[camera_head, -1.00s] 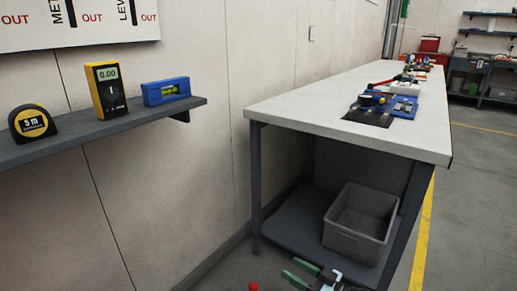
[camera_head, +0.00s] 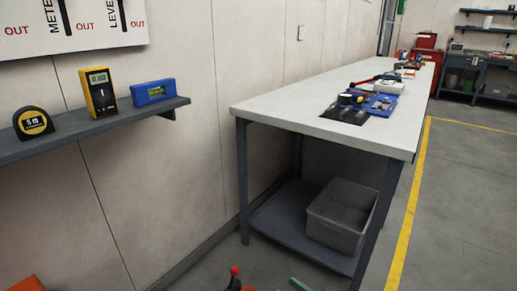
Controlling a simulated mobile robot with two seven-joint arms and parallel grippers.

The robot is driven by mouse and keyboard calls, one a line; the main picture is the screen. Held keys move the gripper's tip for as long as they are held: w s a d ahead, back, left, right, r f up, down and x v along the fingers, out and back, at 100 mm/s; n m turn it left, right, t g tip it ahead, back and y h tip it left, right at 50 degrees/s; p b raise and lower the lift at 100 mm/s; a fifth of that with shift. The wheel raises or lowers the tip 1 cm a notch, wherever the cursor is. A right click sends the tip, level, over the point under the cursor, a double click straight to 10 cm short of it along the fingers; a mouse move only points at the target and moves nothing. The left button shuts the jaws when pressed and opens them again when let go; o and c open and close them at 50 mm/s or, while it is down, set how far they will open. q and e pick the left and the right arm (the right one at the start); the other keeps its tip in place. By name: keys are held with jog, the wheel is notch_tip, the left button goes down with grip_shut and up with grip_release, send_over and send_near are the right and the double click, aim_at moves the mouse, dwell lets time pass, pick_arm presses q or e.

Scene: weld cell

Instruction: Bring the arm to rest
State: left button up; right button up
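A green piece (camera_head: 300,284) shows at the bottom edge, right of the red knob. It looks like a fingertip of my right gripper, but most of it is cut off by the frame, so I cannot tell its opening or whether it holds anything. My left gripper is not in view. On the wall shelf (camera_head: 85,128) at left stand a yellow and black tape measure (camera_head: 33,122), a yellow multimeter (camera_head: 99,92) reading 0.00, and a blue spirit level (camera_head: 153,91).
A long workbench (camera_head: 290,115) runs along the wall, with tools (camera_head: 360,104) on top and a grey bin (camera_head: 340,215) on its lower shelf. A red knob (camera_head: 235,270) and an orange object (camera_head: 28,284) show at the bottom edge. The floor (camera_head: 450,220) at right is clear.

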jog(key=s+d+m+h+p, duration=0.2)
jog(key=s+m+h+p, duration=0.4)
jog(key=s+p, duration=1.1)
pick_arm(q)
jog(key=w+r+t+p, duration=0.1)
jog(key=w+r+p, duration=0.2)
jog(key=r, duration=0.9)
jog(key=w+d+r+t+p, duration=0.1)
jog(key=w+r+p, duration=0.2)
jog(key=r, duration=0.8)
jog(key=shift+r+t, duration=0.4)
pick_arm(e)
jog(key=s+d+r+g+h, duration=0.1)
jog(key=s+d+r+h, duration=0.1)
jog(key=s, duration=0.7)
jog(key=s+d+r+n+g+h, duration=0.1)
jog(key=s+d+r, duration=0.3)
jog(key=s, duration=0.5)
jog(key=s+d+r+g+h, duration=0.1)
jog(key=s+d+r+h, duration=0.1)
jog(key=s+r, duration=0.5)
jog(key=shift+s+d+n+g+h, duration=0.3)
jog(key=shift+s+d, duration=0.6)
jog(key=shift+s, duration=0.3)
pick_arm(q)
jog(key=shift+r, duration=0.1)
pick_arm(e)
jog(key=shift+r, duration=0.1)
